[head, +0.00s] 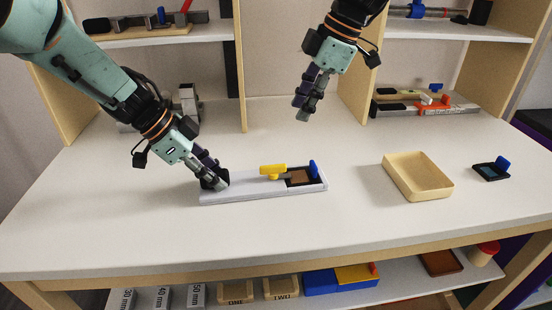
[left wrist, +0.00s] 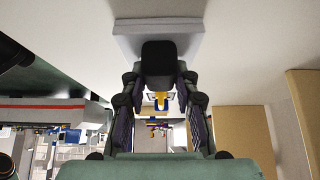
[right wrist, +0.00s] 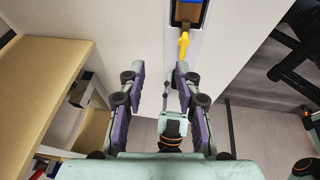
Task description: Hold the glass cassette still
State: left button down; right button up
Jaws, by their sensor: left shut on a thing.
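A long pale grey cassette (head: 250,190) lies flat on the white table. It has a dark block at its left end, a yellow handle (head: 272,170) near the middle, and a dark-framed brown window (head: 300,177) with a blue tab (head: 314,168) at its right end. My left gripper (head: 217,184) is shut on the dark block, which also shows between its fingers in the left wrist view (left wrist: 160,62). My right gripper (head: 303,112) is open and empty, raised above and behind the cassette. The right wrist view also shows the yellow handle (right wrist: 184,45), beyond its fingertips.
An empty cream tray (head: 418,190) stands right of the cassette. A small dark frame with a blue tab (head: 491,171) lies further right. Shelves with tools stand at the back. The table front is clear, and labelled blocks (head: 237,291) sit on a shelf below.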

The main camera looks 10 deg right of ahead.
aim_at(273, 165)
jog(key=shift+g, duration=0.8)
jog(key=s+a+f, duration=0.1)
jog(key=a+f, duration=0.1)
jog(key=f, duration=0.1)
jog(key=s+a+f, duration=0.1)
jog(key=a+f, duration=0.1)
jog(key=f, duration=0.2)
jog(key=s+a+f, duration=0.1)
jog(key=a+f, duration=0.1)
jog(key=f, duration=0.2)
jog(key=shift+f, duration=0.2)
jog(key=shift+y, duration=0.3)
grip_shut()
